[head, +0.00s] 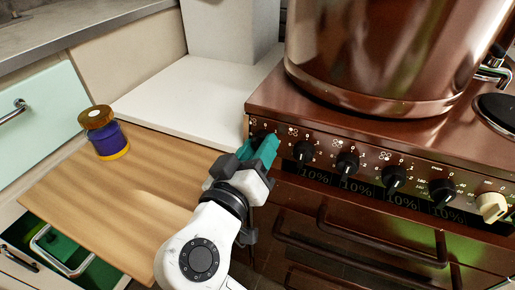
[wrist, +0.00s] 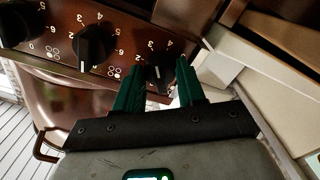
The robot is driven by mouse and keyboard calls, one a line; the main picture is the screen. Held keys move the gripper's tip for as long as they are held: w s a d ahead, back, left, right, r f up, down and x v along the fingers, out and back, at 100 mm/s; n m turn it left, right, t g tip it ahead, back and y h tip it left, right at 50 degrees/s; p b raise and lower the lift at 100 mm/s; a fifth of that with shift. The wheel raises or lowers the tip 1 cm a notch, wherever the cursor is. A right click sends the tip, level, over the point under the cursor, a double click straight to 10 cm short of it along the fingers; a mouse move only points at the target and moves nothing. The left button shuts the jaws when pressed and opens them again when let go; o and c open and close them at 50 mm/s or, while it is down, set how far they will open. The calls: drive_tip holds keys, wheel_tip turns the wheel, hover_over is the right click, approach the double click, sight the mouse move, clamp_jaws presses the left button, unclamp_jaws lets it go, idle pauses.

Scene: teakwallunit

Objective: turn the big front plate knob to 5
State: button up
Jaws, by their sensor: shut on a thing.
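The copper-brown stove front (head: 325,165) carries a row of black knobs with numbered dials and small plate symbols. My gripper (head: 264,150) is at the row's left end, its teal fingers against the panel. In the wrist view my gripper (wrist: 160,68) has one finger on each side of the leftmost black knob (wrist: 157,74) and is shut on it. The digits 2, 3 and 4 show on its dial beyond the fingers. The fingers hide much of this knob in the head view. I cannot read its exact setting or tell which plate it serves.
The neighbouring black knob (head: 303,151) is close to the right of my gripper. A large copper pot (head: 380,60) stands on the stove. A wooden board (head: 120,190) at left bears a purple jar (head: 107,140). An oven handle (head: 350,240) juts out below.

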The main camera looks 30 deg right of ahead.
drive_tip(key=o, duration=1.1)
drive_tip(key=shift+c, duration=0.2)
drive_tip(key=p+v, duration=0.2)
drive_tip(key=v, duration=0.8)
drive_tip(key=shift+s+a, duration=0.2)
drive_tip(key=shift+a, duration=0.1)
